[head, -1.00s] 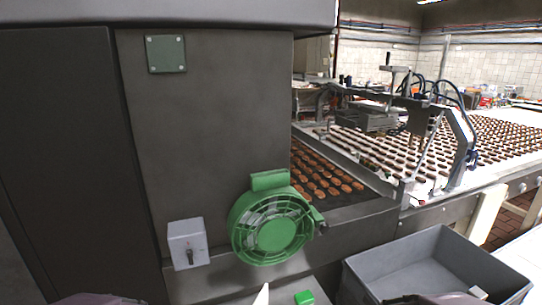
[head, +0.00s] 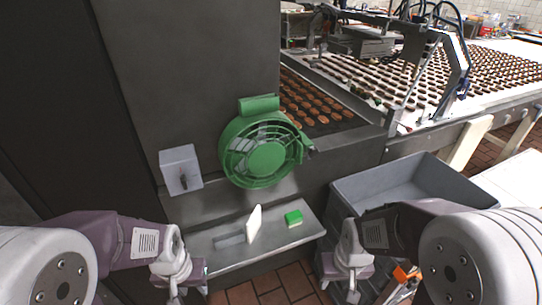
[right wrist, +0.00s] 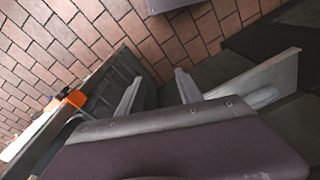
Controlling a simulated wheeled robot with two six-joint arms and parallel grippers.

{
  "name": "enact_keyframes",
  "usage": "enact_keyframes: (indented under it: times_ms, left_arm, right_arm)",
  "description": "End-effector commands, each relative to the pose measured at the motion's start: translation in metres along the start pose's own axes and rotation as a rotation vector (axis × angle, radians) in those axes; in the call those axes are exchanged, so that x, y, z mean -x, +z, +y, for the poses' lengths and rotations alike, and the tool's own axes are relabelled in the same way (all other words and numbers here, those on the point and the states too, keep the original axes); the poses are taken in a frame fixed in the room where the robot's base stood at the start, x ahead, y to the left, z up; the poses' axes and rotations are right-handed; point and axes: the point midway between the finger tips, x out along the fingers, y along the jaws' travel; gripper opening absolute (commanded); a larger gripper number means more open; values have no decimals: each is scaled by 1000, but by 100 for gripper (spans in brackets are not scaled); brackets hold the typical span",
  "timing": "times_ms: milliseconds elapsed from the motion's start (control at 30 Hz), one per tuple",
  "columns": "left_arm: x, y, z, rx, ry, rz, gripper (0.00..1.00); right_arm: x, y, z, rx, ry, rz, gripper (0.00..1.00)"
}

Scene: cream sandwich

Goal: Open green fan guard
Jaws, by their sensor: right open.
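The green fan guard (head: 266,160) is a round slatted cover on the green fan housing (head: 230,134), mounted on the dark machine wall in the head view. The guard looks closed over the fan. A small dark latch or knob (head: 308,148) shows at its right side. My left gripper (head: 180,290) is low at the left, below the shelf's left end, and whether it is open is unclear. My right gripper (head: 345,288) is low at the right, below and right of the fan. In the right wrist view its fingers (right wrist: 158,92) are apart with nothing between them. Neither gripper touches the guard.
A grey switch box (head: 181,170) is left of the fan. A metal shelf (head: 285,240) below holds a white-bladed scraper (head: 253,224) and a green sponge (head: 293,218). A grey crate (head: 350,192) stands right. Chocolate-covered pieces lie on the conveyor (head: 400,90).

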Motion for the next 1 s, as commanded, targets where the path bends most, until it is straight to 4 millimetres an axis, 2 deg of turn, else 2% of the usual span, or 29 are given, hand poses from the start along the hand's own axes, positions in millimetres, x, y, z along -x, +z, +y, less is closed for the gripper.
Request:
enact_keyframes:
  times_ms: [33,67,167,233,300,367,400,433,500,567,633,733,867,1000]
  left_arm:
    - [0,0,0,0,0,0,36]
    - [0,0,0,0,0,0,36]
    - [0,0,0,0,0,0,36]
    - [-1,0,0,0,0,0,36]
    - [-20,2,0,0,0,1,36]
    - [-44,4,-1,0,0,0,36]
    - [-62,6,-1,0,0,0,36]
    - [-77,8,-2,0,0,0,36]
    - [-104,11,-2,0,0,-1,36]
    - [-119,13,-2,0,0,-1,36]
    - [-130,14,-3,0,0,-1,36]
    - [-136,14,-3,0,0,0,36]
    - [-133,14,-3,0,0,0,36]
    - [-131,13,-3,0,0,1,36]
  right_arm:
    - [0,-1,0,-2,0,3,29]
    - [0,-4,0,-5,0,16,21]
    - [4,-42,0,-8,0,173,18]
    - [20,-96,-1,5,-4,398,18]
    - [43,-155,-7,27,-22,679,18]
    - [70,-194,-16,54,-47,925,18]
    - [88,-213,-22,74,-68,1079,18]
    - [103,-222,-28,91,-85,1192,18]
    - [130,-231,-38,127,-117,1383,18]
    - [135,-230,-42,144,-125,1443,18]
    - [132,-228,-43,148,-126,1459,18]
    - [130,-227,-43,148,-126,1467,18]
    - [132,-228,-43,148,-126,1465,18]
    - [131,-240,-45,149,-126,1462,18]
